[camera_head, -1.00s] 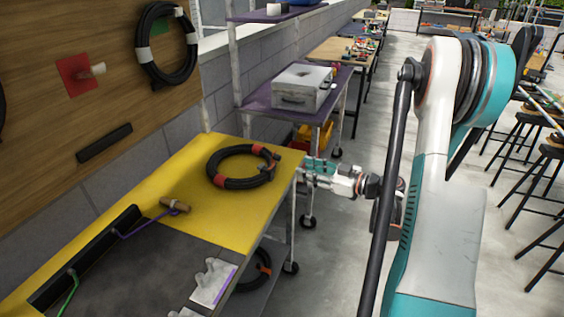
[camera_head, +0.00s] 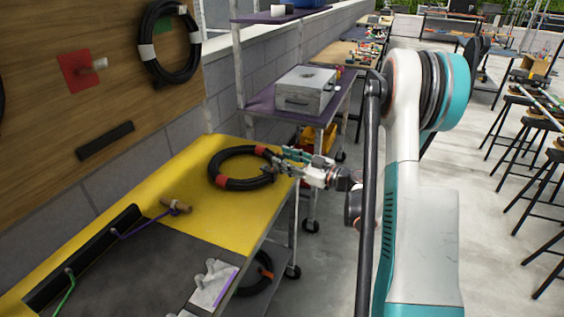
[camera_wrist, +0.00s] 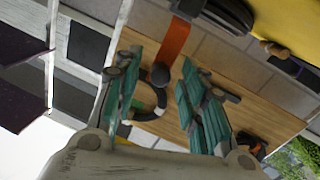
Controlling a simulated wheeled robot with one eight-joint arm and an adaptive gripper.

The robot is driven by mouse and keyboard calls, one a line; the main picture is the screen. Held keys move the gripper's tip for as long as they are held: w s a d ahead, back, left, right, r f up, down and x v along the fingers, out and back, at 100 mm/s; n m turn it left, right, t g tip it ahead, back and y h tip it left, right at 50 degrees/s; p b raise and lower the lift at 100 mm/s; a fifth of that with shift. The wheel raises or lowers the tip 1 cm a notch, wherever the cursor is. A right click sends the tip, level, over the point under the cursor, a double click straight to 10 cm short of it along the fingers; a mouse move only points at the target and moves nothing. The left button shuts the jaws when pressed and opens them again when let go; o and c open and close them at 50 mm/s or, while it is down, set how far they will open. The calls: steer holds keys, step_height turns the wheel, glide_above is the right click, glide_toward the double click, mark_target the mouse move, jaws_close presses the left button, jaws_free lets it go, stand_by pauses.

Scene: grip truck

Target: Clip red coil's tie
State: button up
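The black coil (camera_head: 235,184) with red bands lies on the yellow mat (camera_head: 187,222). Its orange-red tie is a flat strap (camera_wrist: 174,41) in the wrist view, ending in a dark round piece (camera_wrist: 160,75). The strap reaches from the coil, whose dark edge (camera_wrist: 232,14) shows at the top, toward the space between my fingers. My gripper (camera_head: 279,160) is at the coil's right side in the head view. In the wrist view its teal fingers (camera_wrist: 158,70) are spread apart, one on each side of the strap's end. Contact cannot be told.
A board with a hung coil (camera_head: 149,55) stands behind the bench. A purple shelf (camera_head: 265,108) with a grey metal box (camera_head: 305,91) is beyond it. A wooden-handled tool (camera_head: 175,206) and a white object (camera_head: 214,285) lie nearer on the bench.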

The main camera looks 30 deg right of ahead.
steer(key=shift+w+a, duration=0.35)
steer(key=shift+w, duration=0.3)
jaws_close()
steer(key=shift+r, duration=0.1)
